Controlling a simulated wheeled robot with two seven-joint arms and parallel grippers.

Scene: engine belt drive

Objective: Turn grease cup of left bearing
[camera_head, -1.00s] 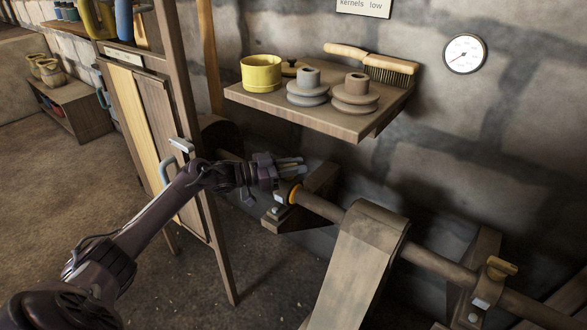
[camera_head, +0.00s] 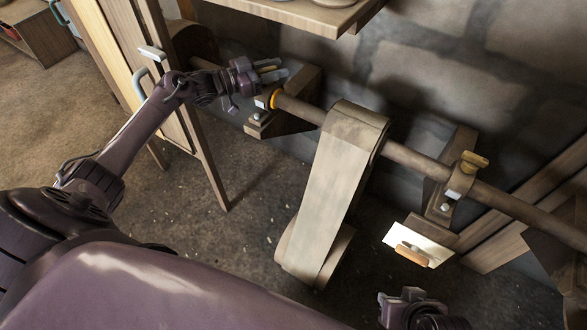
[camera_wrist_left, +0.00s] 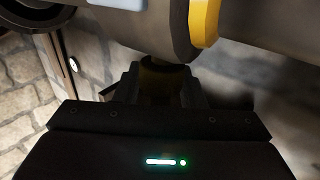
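The left bearing (camera_head: 262,119) carries the shaft beside a yellow ring (camera_head: 274,99). My left gripper (camera_head: 273,70) is just above this bearing. A small yellowish piece, apparently the grease cup (camera_head: 269,68), shows between its fingers. In the left wrist view, a dark yellowish round part (camera_wrist_left: 162,74) fills most of the gap between the two fingers, below the shaft and yellow ring (camera_wrist_left: 204,22). I cannot tell whether the fingers press on it. My right gripper (camera_head: 408,305) is at the bottom edge, partly cut off, away from the bearings.
The shaft (camera_head: 410,153) runs right to a second bearing (camera_head: 440,196) with a brass grease cup (camera_head: 474,160). A belt (camera_head: 325,190) hangs from the pulley. A wooden cabinet door stands left of my left forearm. A shelf (camera_head: 300,14) overhangs the shaft.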

